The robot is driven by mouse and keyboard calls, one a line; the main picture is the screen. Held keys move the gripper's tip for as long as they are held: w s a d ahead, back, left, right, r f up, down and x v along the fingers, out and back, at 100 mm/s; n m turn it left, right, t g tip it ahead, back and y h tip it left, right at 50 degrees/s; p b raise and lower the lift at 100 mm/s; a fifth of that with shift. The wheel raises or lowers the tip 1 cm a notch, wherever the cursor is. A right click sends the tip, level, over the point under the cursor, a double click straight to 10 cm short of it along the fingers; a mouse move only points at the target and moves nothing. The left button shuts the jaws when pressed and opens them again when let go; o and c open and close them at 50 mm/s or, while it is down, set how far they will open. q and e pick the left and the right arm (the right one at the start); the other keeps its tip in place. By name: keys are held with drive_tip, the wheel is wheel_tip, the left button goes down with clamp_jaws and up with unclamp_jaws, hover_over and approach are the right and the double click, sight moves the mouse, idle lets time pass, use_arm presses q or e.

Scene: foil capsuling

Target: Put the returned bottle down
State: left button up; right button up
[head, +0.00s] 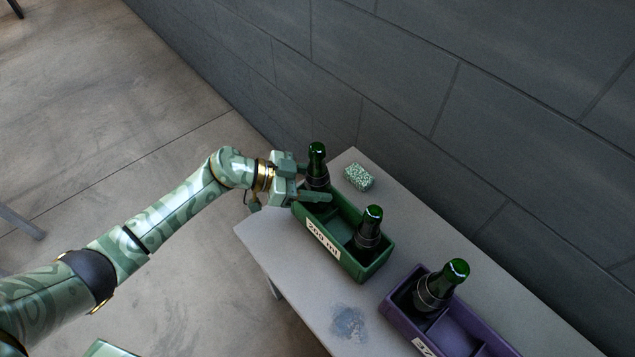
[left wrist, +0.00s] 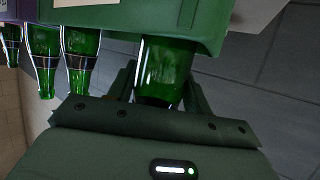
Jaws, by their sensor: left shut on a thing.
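My left gripper (head: 311,184) is shut on a dark green bottle (head: 317,158) at the far left end of the green crate (head: 378,262). The bottle is upright. In the left wrist view the held bottle (left wrist: 165,68) sits between the fingers, beside the green crate wall (left wrist: 200,15). Its lower part is hidden, so I cannot tell whether its base touches the crate floor. The crate carries a white "200 ml" label. Another green bottle (head: 369,225) stands in the crate's near right end, with an empty space between the two. My right gripper is not in view.
A purple crate (head: 392,314) with one green bottle (head: 438,285) stands at the right. A speckled green block (head: 359,177) lies behind the green crate. The grey table (head: 262,240) has a stained patch (head: 349,322) in front. A dark wall (head: 470,110) rises behind it.

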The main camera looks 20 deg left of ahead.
use_arm(q)
drive_tip(key=shift+f, duration=0.45)
drive_tip(key=o, duration=1.1)
drive_tip(key=shift+r, duration=0.2)
drive_tip(key=p+v, duration=0.4)
drive_tip(key=v, duration=0.8)
drive_tip(key=shift+r+p, duration=0.35)
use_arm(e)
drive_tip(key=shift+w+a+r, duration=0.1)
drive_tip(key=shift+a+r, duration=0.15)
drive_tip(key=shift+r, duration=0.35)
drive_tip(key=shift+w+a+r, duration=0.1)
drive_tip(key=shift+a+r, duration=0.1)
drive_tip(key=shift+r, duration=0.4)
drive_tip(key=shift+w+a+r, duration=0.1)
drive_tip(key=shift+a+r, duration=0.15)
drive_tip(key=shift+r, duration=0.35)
